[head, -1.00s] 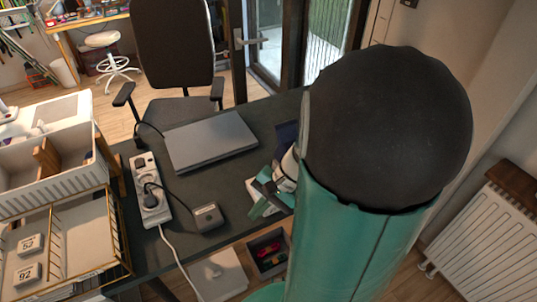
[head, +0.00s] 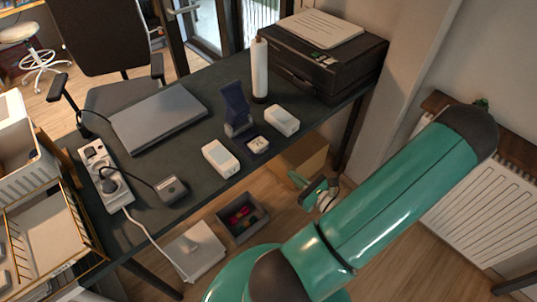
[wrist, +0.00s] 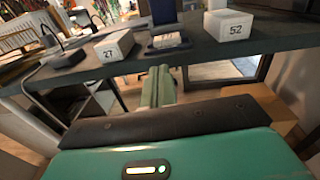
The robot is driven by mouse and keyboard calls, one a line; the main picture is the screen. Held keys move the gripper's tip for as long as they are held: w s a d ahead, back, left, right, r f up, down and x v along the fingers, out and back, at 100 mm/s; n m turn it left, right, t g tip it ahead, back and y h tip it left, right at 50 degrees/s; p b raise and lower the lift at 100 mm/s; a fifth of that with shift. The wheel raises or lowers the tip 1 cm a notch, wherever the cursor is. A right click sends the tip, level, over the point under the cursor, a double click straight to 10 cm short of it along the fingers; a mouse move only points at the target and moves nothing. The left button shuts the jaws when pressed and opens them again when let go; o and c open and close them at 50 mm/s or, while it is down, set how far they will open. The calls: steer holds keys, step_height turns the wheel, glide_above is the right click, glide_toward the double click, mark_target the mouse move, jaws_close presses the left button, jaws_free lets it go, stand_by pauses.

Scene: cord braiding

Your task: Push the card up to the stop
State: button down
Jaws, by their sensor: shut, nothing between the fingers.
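A dark blue upright stand (head: 237,110) is on the desk; its lower part also shows in the wrist view (wrist: 166,18). In front of it lies a small dark holder with a pale piece (head: 258,146) in it. I cannot tell whether this piece is the card, or which part is the stop. My gripper (head: 316,192) is in front of the desk's front edge, to the right of the holder and apart from it. In the wrist view its green fingers (wrist: 157,87) are together, pointing toward the desk edge below the stand. They hold nothing.
White boxes marked 27 (wrist: 114,46) and 52 (wrist: 228,25) flank the stand. A white cylinder (head: 260,70) and a black printer (head: 325,57) stand behind. A laptop (head: 158,117), power strip (head: 105,178) and small grey device (head: 172,189) are left. A cardboard box (head: 300,160) is below.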

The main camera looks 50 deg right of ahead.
steer(key=h, duration=0.1)
glide_toward(262, 147)
steer(key=shift+m, duration=0.4)
steer(key=x, duration=0.6)
steer(key=shift+w+d, duration=0.15)
steer(key=shift+w, duration=0.25)
steer(key=shift+x, duration=1.1)
steer(key=shift+s, duration=0.1)
